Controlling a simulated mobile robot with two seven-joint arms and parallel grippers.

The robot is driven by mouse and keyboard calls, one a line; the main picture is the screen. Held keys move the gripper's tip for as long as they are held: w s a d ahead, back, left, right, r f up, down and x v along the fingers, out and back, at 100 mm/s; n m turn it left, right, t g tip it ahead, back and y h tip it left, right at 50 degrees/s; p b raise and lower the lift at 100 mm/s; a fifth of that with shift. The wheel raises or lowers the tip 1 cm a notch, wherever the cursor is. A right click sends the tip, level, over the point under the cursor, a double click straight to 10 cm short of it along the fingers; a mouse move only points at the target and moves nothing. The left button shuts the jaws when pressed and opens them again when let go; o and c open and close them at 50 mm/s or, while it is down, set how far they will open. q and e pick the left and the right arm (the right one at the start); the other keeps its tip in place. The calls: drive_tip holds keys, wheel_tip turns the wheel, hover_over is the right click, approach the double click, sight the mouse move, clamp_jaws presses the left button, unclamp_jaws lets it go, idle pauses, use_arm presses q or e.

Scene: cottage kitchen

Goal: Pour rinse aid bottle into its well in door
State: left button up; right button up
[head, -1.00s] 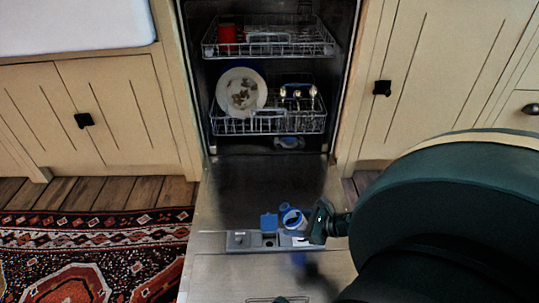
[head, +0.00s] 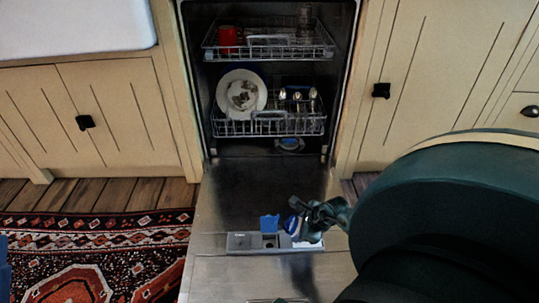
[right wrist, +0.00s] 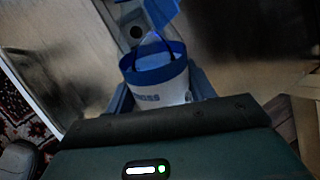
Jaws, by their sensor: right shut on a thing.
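The rinse aid bottle (head: 294,225) is white with a blue top and some lettering. It is tilted above the open dishwasher door, just right of the well. My right gripper (head: 312,219) is shut on it. In the right wrist view the bottle (right wrist: 162,92) sits between the jaws, its blue top toward the well (right wrist: 137,32). The well (head: 269,241) is a dark round hole in the grey dispenser strip (head: 243,242). Its blue lid (head: 269,222) stands open. I cannot tell whether any liquid runs out. My left gripper is not in view.
The door (head: 235,200) lies folded down. Behind it are the lower rack (head: 262,127) with a plate (head: 241,94) and cutlery, and the upper rack (head: 270,50) with a red cup (head: 228,37). A patterned rug (head: 90,255) lies at left.

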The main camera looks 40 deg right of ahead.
drive_tip(key=shift+f+g+h, duration=0.4)
drive_tip(key=shift+f+g, duration=0.1)
drive_tip(key=shift+f, duration=0.2)
drive_tip(key=shift+r+p, duration=0.3)
drive_tip(key=shift+p, duration=0.25)
drive_tip(key=shift+f+g+h+p, duration=0.2)
drive_tip(key=shift+g+h+p, duration=0.15)
drive_tip(key=shift+g+h, duration=0.25)
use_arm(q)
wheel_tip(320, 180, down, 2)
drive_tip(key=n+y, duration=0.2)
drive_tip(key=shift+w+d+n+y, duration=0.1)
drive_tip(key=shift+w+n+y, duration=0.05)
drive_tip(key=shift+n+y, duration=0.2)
use_arm(e)
drive_tip(key=shift+g, duration=0.3)
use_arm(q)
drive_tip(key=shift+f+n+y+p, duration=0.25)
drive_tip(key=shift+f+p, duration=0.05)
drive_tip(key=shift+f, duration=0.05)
use_arm(e)
drive_tip(key=shift+f+n+g+h, duration=0.1)
drive_tip(key=shift+n+g+h, duration=0.2)
drive_tip(key=shift+g+h, duration=0.15)
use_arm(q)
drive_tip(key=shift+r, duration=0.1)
use_arm(e)
drive_tip(key=shift+s+d, duration=0.4)
drive_tip(key=shift+s, duration=0.35)
